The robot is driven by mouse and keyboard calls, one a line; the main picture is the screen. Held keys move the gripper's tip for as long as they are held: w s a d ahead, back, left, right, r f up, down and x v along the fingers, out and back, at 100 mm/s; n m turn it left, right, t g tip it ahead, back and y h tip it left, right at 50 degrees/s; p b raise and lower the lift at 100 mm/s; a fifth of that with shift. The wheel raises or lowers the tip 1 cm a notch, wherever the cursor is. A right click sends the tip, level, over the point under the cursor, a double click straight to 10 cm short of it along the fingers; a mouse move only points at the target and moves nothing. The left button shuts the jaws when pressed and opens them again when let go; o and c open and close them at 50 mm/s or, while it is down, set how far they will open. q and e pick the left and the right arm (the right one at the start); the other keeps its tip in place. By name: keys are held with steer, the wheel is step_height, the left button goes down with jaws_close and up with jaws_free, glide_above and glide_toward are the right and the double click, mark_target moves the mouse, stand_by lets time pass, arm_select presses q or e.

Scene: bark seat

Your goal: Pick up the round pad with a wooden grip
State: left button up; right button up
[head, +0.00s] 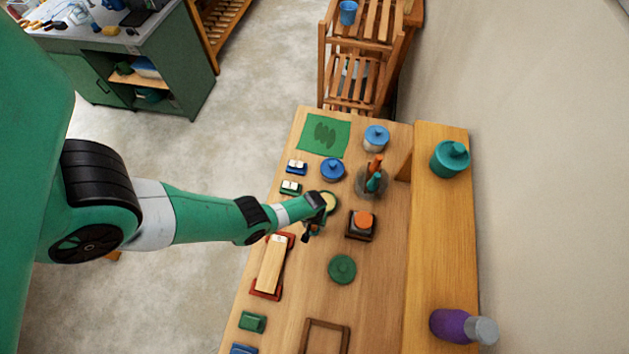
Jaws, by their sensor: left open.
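My left gripper (312,231) reaches in from the left over the bench and is open. A round, cream-topped thing (331,202) with a darker rim lies right beside the gripper's wrist, partly hidden by it. It may be the round pad; I cannot make out a wooden grip on it. A round green piece with a small raised middle (342,269) lies apart, below and to the right of the gripper. What is directly under the fingers is mostly hidden. My right gripper is not in view.
A dark square block with an orange top (362,223) stands right of the gripper. A pot of tools (372,182), blue-lidded jars (376,138) and a green mat (324,135) are farther up.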

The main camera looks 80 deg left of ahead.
arm_select(q)
steer(key=shift+f, duration=0.35)
jaws_close()
steer(key=shift+r, duration=0.15)
